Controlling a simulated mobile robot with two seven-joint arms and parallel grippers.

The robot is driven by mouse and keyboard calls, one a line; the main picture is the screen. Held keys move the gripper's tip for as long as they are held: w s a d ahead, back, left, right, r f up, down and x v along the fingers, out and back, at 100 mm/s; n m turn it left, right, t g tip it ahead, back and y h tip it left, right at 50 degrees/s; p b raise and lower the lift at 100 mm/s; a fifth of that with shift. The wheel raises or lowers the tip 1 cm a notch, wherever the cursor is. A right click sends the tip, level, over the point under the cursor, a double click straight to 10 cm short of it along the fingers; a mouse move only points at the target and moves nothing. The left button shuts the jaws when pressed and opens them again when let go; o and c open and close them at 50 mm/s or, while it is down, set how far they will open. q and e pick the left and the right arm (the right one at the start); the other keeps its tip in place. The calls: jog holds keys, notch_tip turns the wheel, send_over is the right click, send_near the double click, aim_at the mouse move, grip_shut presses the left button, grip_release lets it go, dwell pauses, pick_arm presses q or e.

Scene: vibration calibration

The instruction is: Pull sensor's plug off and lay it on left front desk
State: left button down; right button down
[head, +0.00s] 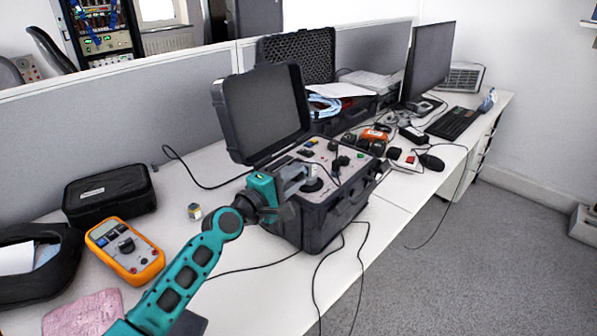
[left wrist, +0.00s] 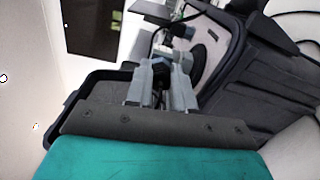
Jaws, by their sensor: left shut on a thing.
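My left gripper (head: 296,178) reaches over the open black calibrator case (head: 318,228) on the desk. Its pale fingers (left wrist: 161,84) are shut on a small dark piece, the sensor's plug (left wrist: 160,67). A dark cable seems to run back between the fingers. A small grey cylinder, seemingly the sensor (left wrist: 182,58), stands just beyond the fingertips by a black round plate (left wrist: 199,57) on the case's panel. I cannot tell whether plug and sensor touch. In the head view the gripper hides the plug. My right gripper is not in view.
The left front desk has an orange multimeter (head: 125,250), a black pouch (head: 110,194), a small box (head: 194,211) and a pink cloth (head: 84,314). White desk (head: 255,290) is bare in front of the case, apart from black cables. The raised case lid (head: 262,110) stands behind.

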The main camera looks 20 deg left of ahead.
pick_arm(q)
jog(key=shift+r+n+p, duration=0.1)
jog(key=shift+n+p, duration=0.25)
jog(key=shift+n, duration=0.75)
jog(key=shift+n+p, duration=0.95)
jog(key=shift+n, duration=1.15)
jog(key=shift+n+p, duration=1)
jog(key=shift+n, duration=0.9)
jog(key=shift+n, duration=1.2)
jog(key=shift+n, duration=0.9)
